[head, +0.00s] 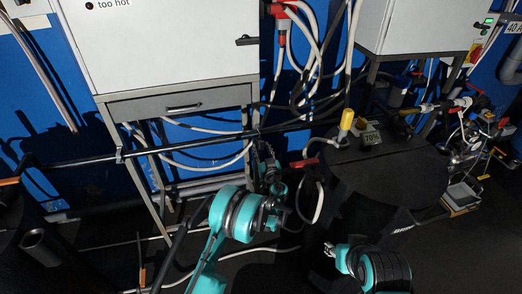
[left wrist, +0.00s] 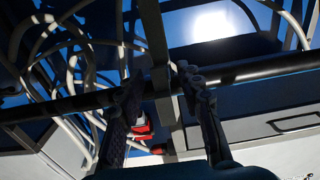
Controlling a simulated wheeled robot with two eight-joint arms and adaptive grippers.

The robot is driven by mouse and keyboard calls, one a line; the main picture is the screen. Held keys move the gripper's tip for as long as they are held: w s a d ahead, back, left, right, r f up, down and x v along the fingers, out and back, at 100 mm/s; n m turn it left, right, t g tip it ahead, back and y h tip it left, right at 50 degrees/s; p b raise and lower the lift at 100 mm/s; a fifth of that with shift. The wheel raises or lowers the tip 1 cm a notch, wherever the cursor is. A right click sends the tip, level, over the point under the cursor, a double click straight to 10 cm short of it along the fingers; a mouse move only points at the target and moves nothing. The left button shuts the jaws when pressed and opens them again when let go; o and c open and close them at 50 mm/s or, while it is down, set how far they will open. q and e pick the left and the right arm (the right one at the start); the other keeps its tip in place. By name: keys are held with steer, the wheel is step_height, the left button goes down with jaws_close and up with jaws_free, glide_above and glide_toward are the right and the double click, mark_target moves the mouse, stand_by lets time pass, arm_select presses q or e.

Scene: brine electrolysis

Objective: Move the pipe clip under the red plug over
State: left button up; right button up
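The red plug (head: 282,25) sits on the wall at the top of the head view, with pale cables hanging from it. Below it a long dark pipe (head: 210,138) runs across the room in front of the cabinet stand. In the left wrist view the pipe (left wrist: 255,71) crosses behind my fingers. A dark fitting on it, apparently the pipe clip (left wrist: 160,79), lies between the fingertips. My left gripper (head: 264,147) is just below the pipe; in the left wrist view its fingers (left wrist: 158,78) are apart, either side of this fitting. I see no clear grip.
The cabinet stand (head: 180,104) with a drawer is left of my left gripper. Hanging cables (head: 310,60) crowd the space above. A round dark table (head: 385,165) with a yellow-topped item (head: 347,119) stands right. Cables also lie on the floor.

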arm_select(q)
steer(key=shift+w+a, duration=0.2)
steer(key=shift+w, duration=0.4)
steer(key=shift+c, duration=0.3)
jaws_close()
steer(key=shift+s+r+g+h+p, duration=0.15)
steer(key=shift+r+g+h+p, duration=0.25)
steer(key=shift+g+p, duration=0.45)
steer(key=shift+r+g+p, duration=0.3)
steer(key=shift+g+p, duration=0.35)
steer(key=shift+p, duration=0.05)
steer(key=shift+f+g+h+p, duration=0.1)
steer(key=shift+g+h+p, duration=0.2)
steer(key=shift+g+p, duration=0.15)
